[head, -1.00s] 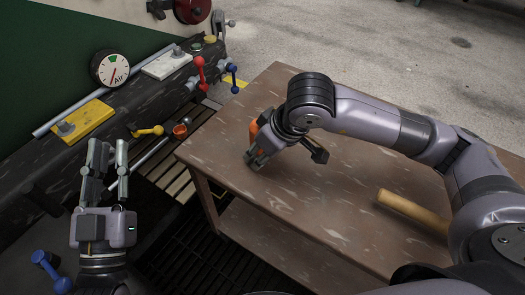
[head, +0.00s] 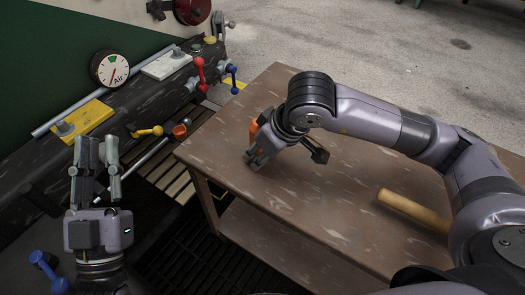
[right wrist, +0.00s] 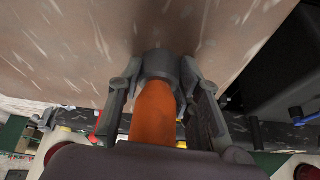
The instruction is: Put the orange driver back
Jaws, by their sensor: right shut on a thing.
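The orange driver (head: 254,129) is at my right gripper (head: 257,160), low over the left part of the brown table (head: 300,205). In the right wrist view the driver's orange handle (right wrist: 155,115) lies between the two fingers, with a dark grey collar beyond it close to the tabletop. My right gripper is shut on it. Whether the driver touches the table I cannot tell. My left gripper (head: 97,152) is open and empty, off the table's left side, near the dark beam. No holder for the driver is clearly visible.
A wooden handle (head: 412,210) lies on the table's right part, under my right arm. On the left, a dark beam carries an air gauge (head: 110,69), a yellow plate (head: 83,119), a red lever (head: 199,73) and a yellow lever (head: 148,131). The table's middle is clear.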

